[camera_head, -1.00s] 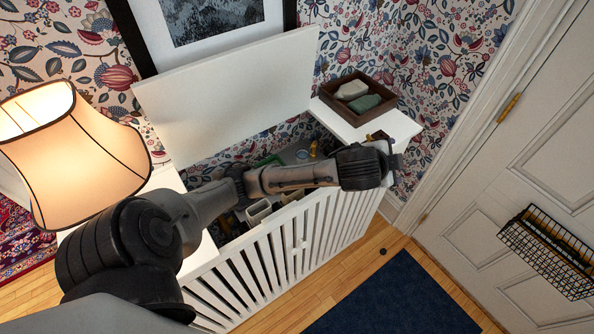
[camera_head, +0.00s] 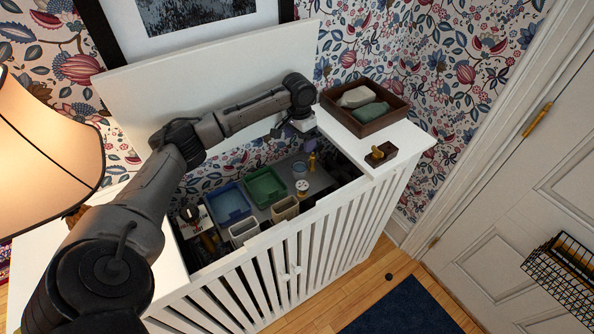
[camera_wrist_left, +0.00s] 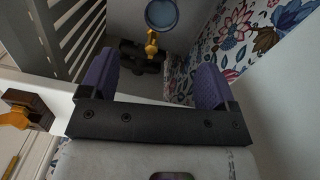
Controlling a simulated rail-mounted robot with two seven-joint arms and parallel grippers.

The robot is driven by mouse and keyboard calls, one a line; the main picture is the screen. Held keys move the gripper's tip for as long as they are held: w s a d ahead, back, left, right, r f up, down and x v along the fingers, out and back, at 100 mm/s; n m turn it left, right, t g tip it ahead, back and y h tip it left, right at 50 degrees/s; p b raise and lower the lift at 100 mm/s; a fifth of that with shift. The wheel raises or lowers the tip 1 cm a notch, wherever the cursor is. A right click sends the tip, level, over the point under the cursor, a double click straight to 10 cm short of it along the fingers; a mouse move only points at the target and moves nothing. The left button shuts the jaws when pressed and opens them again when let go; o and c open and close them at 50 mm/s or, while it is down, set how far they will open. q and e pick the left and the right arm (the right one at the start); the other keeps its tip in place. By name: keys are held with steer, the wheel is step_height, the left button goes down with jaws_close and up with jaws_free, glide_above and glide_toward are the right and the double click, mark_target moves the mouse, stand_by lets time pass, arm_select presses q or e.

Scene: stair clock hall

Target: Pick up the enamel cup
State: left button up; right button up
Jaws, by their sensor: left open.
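A small round blue cup (camera_head: 300,168), which looks like the enamel cup, stands inside the open white slatted cabinet, towards its back right. In the left wrist view a round blue vessel (camera_wrist_left: 161,13), seemingly the same cup, shows at the top, beyond the fingers. My left gripper (camera_wrist_left: 156,78) is open, its two purple fingers apart with nothing between them. In the head view it hangs at the end of the arm over the back of the cabinet, above and apart from the cup. My right gripper is not in view.
The cabinet (camera_head: 330,215) also holds a blue tray (camera_head: 229,204), a green tray (camera_head: 265,187), pale bins (camera_head: 285,209) and a brass object (camera_head: 311,161). Its raised lid (camera_head: 190,75) stands behind my arm. A wooden tray (camera_head: 372,125) with two soap-like pieces sits on the right top.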

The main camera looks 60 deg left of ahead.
arm_select(q)
steer(key=b, duration=0.2)
glide_above(300, 168)
steer(key=s+d, duration=0.1)
steer(key=d, duration=0.1)
step_height(300, 168, down, 8)
steer(key=shift+s+r, duration=0.15)
steer(key=shift+f, duration=0.5)
steer(key=shift+a+f+b, duration=0.1)
steer(key=shift+f+b, duration=0.95)
steer(key=shift+f, duration=1.55)
steer(key=shift+c, duration=1.3)
steer(key=c, duration=0.8)
